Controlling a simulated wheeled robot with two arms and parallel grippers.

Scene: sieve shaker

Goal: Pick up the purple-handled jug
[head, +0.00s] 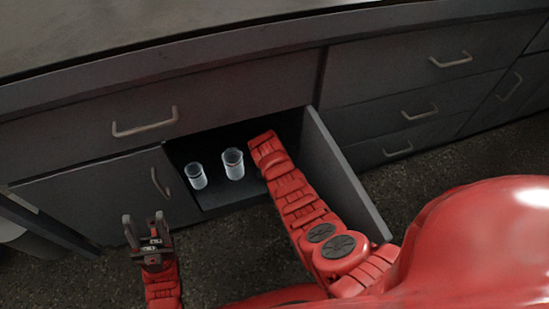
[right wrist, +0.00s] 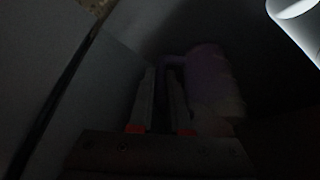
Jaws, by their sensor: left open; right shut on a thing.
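The purple-handled jug (right wrist: 212,82) shows dimly in the right wrist view, inside the dark cabinet. It looks upright, with its purple handle (right wrist: 172,61) towards my gripper. My right gripper (right wrist: 163,82) is shut on the handle, with a finger on each side of it; the lower part of the handle is lost in shadow. In the head view my right arm reaches into the cabinet and hides the jug and that gripper. My left gripper (head: 146,221) is open and empty, in front of the cabinet at lower left.
Two clear containers, a smaller one (head: 196,176) and a larger one (head: 233,164), stand in the open cabinet left of my right arm. The open cabinet door (head: 341,172) stands close on the arm's right. Shut drawers (head: 440,108) lie further right.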

